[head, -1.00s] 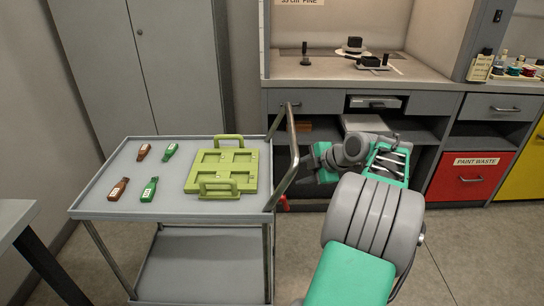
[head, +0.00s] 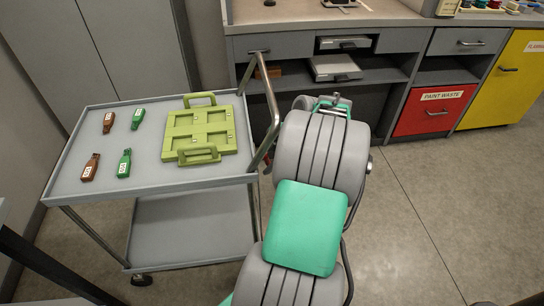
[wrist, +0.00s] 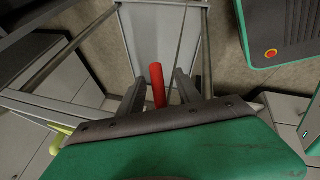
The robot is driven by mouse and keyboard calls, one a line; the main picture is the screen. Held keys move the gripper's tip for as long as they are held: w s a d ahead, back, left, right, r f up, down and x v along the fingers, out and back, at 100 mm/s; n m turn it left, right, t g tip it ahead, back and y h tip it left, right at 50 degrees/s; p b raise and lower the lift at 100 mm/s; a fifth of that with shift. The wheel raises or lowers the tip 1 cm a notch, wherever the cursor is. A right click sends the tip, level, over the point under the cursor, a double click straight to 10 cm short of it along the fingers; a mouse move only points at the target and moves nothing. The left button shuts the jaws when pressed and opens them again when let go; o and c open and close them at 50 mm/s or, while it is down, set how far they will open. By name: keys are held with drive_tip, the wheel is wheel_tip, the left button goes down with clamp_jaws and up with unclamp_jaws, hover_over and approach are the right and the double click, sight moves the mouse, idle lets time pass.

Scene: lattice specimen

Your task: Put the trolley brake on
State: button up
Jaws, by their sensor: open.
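The grey trolley (head: 92,193) stands at the left in the head view, with its push handle (head: 268,105) on its right side. In the wrist view a red lever (wrist: 157,85), which looks like the brake, shows beside the trolley's lower shelf (wrist: 150,28). My gripper (wrist: 160,82) is open, with one finger on either side of the red lever in the picture. I cannot tell whether the lever lies between the fingers or just beyond them. No contact is visible.
A grey bench (head: 400,68) with shelves, a red paint-waste bin (head: 428,112) and a yellow cabinet (head: 507,75) are behind. The floor at right is clear.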

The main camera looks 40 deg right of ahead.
drive_tip(key=shift+c, duration=0.4)
drive_tip(key=c, duration=0.8)
clamp_jaws()
drive_tip(key=shift+f, duration=0.1)
